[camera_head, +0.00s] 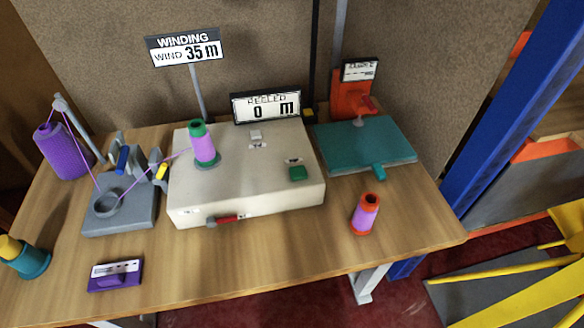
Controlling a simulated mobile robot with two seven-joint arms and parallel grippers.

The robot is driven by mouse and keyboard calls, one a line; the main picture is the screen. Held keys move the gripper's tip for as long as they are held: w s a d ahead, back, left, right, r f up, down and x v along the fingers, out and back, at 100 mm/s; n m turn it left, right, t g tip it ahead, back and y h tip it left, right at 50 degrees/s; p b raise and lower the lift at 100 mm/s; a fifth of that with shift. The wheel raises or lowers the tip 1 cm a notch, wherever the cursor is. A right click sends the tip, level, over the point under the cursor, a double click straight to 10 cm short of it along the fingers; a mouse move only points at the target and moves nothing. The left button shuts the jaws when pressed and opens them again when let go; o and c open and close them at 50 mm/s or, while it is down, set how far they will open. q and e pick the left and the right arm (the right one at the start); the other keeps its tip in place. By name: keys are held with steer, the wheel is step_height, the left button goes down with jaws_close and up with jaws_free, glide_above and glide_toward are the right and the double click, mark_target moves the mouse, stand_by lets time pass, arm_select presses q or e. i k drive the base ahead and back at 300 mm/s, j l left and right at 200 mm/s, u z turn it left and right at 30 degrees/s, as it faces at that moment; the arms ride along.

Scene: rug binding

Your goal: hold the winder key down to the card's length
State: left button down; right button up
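The winder is a cream box (245,205) on the wooden table. A green key (298,174) stands on its top at the right, and a small pale key or switch (256,134) sits near the back. I cannot tell whether either is pressed. The card (184,48) on a post reads "WINDING, WIND 35 m". The counter display (266,107) reads "REELED 0 m". A green-ended spool with purple yarn (203,145) stands upright on the winder, and a purple thread runs to it from the left. Neither of my grippers is in view.
A grey thread guide (125,215) and large purple cone (62,152) stand left. A red lever (222,221) is on the winder's front.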

mark_target(298, 173)
steer(key=z, duration=1.85)
steer(key=k+j, duration=0.1)
steer(key=k, duration=0.6)
steer(key=k+j, duration=0.1)
steer(key=k, duration=0.55)
